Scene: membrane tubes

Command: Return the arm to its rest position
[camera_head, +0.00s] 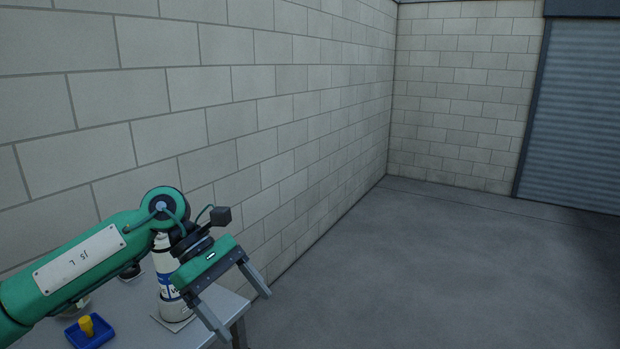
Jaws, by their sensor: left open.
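My left arm (80,262) comes in from the left, green with a white label plate. My left gripper (243,318) is open and empty, its two grey fingers spread apart and pointing down to the right. It hangs near the right end of a grey table (232,304), in front of a white tube (173,306) with a blue band. The tube stands upright on a pale square base, and the wrist hides part of it. My right gripper is not in view.
A blue tray (103,337) with a yellow knob (86,326) sits at the table's front left. A small dark object (131,272) stands behind, partly hidden by my arm. A block wall (290,120) runs along the left. The grey floor (440,270) to the right is clear up to a roller shutter (580,110).

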